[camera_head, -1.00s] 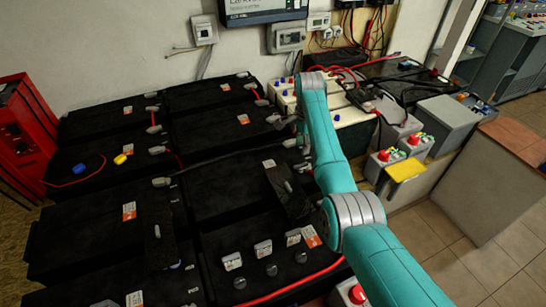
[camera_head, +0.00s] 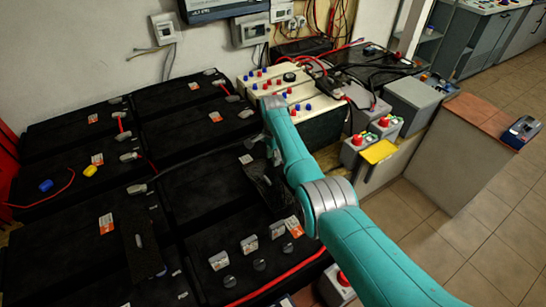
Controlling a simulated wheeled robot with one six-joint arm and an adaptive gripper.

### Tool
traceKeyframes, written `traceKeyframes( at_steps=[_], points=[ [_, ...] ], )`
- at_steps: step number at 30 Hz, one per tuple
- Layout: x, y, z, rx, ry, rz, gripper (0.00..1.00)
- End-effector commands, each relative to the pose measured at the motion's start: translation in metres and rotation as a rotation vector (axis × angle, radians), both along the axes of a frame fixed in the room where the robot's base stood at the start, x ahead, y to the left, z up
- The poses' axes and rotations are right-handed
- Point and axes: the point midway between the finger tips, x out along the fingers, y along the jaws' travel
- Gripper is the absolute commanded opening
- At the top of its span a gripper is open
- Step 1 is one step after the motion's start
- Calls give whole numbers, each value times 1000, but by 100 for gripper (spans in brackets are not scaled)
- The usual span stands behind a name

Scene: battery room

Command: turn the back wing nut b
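Black batteries (camera_head: 205,195) stand in rows on the left, with metal terminal pieces on top. A blue piece (camera_head: 46,186) and a yellow piece (camera_head: 90,170) lie on a battery at the left. Small red and blue knobs top the cream batteries (camera_head: 297,100) behind my arm. I cannot tell which piece is the back wing nut b. My teal arm reaches in from the lower right and bends down over the right edge of the black batteries. My gripper (camera_head: 275,155) is small, dark and mostly hidden there; its fingers and any contact cannot be made out.
Grey boxes with red buttons (camera_head: 384,124) and a yellow-topped piece (camera_head: 379,151) stand right of my arm. A brown-topped cabinet (camera_head: 490,120) carries a dark device (camera_head: 522,131). Cables cross the batteries at the back. The tiled floor (camera_head: 475,255) at lower right is clear.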

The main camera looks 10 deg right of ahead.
Motion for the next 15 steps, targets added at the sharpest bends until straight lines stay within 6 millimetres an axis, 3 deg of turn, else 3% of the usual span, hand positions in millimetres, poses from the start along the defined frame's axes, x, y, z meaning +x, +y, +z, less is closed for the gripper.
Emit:
traceKeyframes(
  at_steps=[8,12,13,15],
  points=[
    [0,0,-1,0,0,0,38],
    [0,0,-1,0,0,0,5],
    [0,0,-1,0,0,0,0],
    [0,0,-1,0,0,0,0]
  ],
)
